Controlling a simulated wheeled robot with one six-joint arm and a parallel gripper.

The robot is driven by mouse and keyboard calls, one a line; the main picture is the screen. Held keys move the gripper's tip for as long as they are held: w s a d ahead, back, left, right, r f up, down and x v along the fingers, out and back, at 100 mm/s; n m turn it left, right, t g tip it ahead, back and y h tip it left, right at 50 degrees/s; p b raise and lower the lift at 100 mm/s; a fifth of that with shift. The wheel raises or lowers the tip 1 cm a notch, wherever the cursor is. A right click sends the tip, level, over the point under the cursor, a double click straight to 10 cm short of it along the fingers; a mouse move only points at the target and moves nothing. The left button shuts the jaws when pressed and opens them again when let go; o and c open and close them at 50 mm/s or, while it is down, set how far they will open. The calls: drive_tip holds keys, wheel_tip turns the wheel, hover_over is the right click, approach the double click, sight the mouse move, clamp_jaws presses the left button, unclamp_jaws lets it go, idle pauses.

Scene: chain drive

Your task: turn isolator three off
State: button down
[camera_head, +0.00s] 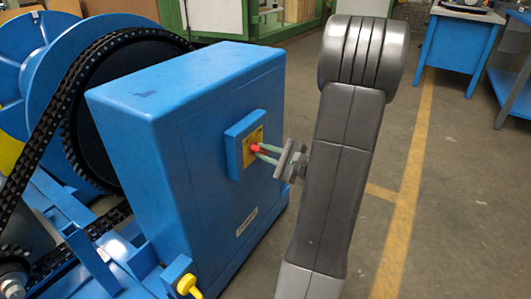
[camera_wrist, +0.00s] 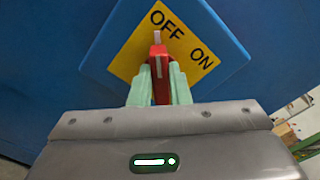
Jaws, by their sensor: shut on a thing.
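The isolator is a small blue box (camera_head: 232,152) with a yellow plate (camera_head: 248,140) on the side of a large blue cabinet (camera_head: 205,200). In the wrist view its yellow plate (camera_wrist: 136,62) sits tilted, with OFF at the top and ON to the right. The red handle (camera_wrist: 158,52) stands nearly upright in that view, its pale-marked end just below the OFF lettering. My gripper (camera_wrist: 160,82) is shut on the red handle, with pale green fingers on both sides of it. In the head view the red handle (camera_head: 254,149) shows at the fingertips. No isolator number is readable.
A black chain and large wheel (camera_head: 115,95) stand left of the cabinet. A yellow knob (camera_head: 188,286) is on a blue bracket at the cabinet's lower front. A blue table (camera_head: 458,45) stands at the back right. The floor right of my arm is clear.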

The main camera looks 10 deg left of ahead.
drive_tip(key=c, duration=1.4)
unclamp_jaws()
drive_tip(key=shift+o, duration=0.2)
drive_tip(key=shift+s+d, duration=0.15)
drive_tip(key=shift+d, duration=0.4)
drive_tip(key=p+v, duration=0.4)
drive_tip(key=v, duration=0.8)
drive_tip(key=shift+s+d, duration=0.2)
drive_tip(key=shift+d, duration=0.15)
drive_tip(key=shift+a, duration=0.1)
drive_tip(key=b+x, duration=0.4)
drive_tip(key=x, duration=0.9)
drive_tip(key=shift+w+a, duration=0.2)
drive_tip(key=shift+a, duration=0.2)
drive_tip(key=shift+d, duration=0.15)
